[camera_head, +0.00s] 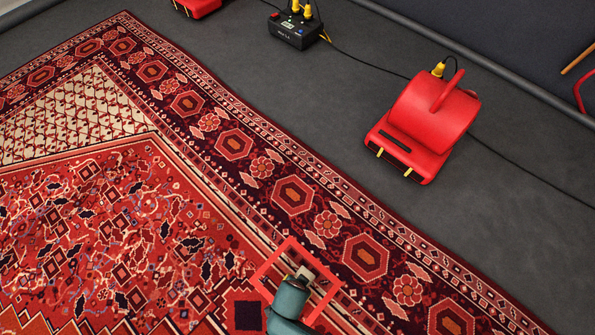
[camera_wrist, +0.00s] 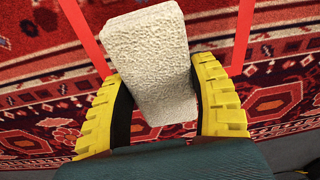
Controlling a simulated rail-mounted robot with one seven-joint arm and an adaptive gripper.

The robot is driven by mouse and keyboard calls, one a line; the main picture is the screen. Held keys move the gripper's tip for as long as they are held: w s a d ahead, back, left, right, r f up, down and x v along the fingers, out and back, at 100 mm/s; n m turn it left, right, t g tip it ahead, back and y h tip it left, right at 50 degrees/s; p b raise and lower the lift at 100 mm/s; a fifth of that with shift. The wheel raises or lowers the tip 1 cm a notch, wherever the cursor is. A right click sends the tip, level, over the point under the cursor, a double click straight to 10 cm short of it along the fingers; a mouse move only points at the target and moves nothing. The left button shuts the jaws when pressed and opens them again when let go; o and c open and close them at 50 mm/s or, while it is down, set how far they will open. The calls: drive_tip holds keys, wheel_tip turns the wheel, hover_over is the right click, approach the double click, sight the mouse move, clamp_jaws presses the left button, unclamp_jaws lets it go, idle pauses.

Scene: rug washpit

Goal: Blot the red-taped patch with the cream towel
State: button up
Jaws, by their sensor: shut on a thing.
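The red-taped patch is a square outline of red tape (camera_head: 325,304) on the patterned rug, near the bottom of the head view. Its tape strips (camera_wrist: 244,35) also show on both sides in the wrist view. My gripper (camera_wrist: 163,98) has yellow ribbed fingers shut on the cream towel (camera_wrist: 150,50), a folded, textured block. In the head view my gripper (camera_head: 302,280) and the towel (camera_head: 306,274) appear over the inside of the taped square. My arm hides the lower part of the square. I cannot tell whether the towel touches the rug.
The patterned rug (camera_head: 120,220) covers the left and bottom. A red blower (camera_head: 432,115) stands on the grey floor at right. A black power box (camera_head: 294,30) with yellow plugs sits at the back, its cable running right. Another red object (camera_head: 197,6) is at the top edge.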

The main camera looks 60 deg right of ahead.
drive_tip(key=shift+s+d+f+m, duration=0.3)
drive_tip(key=shift+s+f+m, duration=0.35)
drive_tip(key=shift+f, duration=0.2)
wheel_tip(320, 180, down, 8)
drive_tip(key=b, duration=0.9)
drive_tip(key=shift+r, duration=0.2)
drive_tip(key=shift+r, duration=0.15)
drive_tip(key=shift+f, duration=0.55)
drive_tip(key=shift+s+f, duration=0.1)
drive_tip(key=shift+f, duration=0.1)
idle(0.8)
wheel_tip(320, 180, up, 8)
drive_tip(key=p, duration=0.8)
drive_tip(key=shift+f, duration=0.4)
